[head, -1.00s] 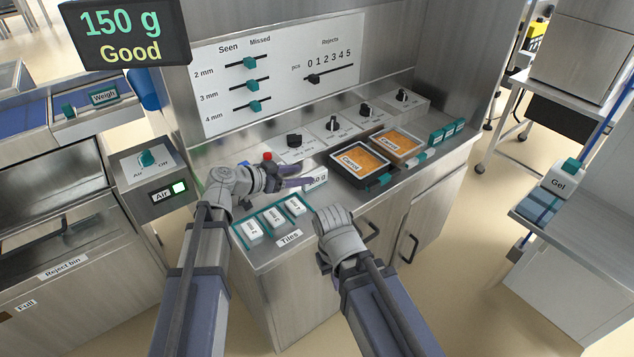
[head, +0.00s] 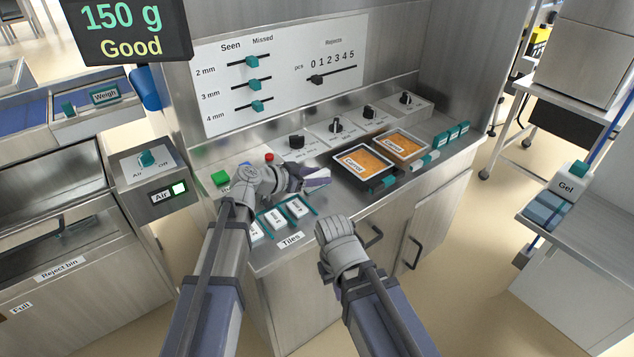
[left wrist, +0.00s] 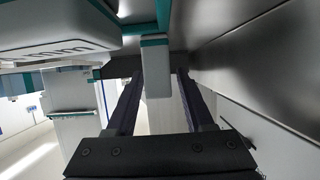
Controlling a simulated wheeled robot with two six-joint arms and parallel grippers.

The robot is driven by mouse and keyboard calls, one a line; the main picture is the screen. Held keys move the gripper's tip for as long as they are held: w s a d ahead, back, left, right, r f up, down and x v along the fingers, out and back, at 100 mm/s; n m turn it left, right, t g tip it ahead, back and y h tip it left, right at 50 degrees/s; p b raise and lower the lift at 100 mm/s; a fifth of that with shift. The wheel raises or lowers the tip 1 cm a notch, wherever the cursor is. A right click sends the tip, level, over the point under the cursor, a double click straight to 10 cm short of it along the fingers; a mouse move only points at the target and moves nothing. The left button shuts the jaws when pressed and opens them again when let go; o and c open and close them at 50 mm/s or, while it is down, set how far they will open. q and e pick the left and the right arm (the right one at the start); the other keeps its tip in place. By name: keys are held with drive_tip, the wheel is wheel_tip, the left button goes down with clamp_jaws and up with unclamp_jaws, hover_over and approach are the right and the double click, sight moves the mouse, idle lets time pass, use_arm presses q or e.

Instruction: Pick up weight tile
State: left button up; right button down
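The white weight tile (head: 318,177), marked 150 g in the earlier head view, is on the counter left of the carrot trays. My left gripper (head: 304,181) is low over the counter at the tile and partly covers it. In the left wrist view its two dark fingers (left wrist: 160,85) stand apart, with a pale block with a teal top (left wrist: 156,75), apparently the tile, between their tips. A narrow gap shows on its right side. My right gripper (head: 335,232) is in front of the counter edge; its fingers are hidden.
Small white tiles (head: 297,208) sit in a teal rack at the counter's front left, close under my left arm. Knobs, a red button (head: 269,157) and a green button (head: 221,179) lie behind.

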sight(317, 174)
use_arm(q)
clamp_jaws()
drive_tip(key=shift+r, duration=0.1)
idle(0.5)
wheel_tip(317, 174, up, 10)
drive_tip(key=p, duration=1)
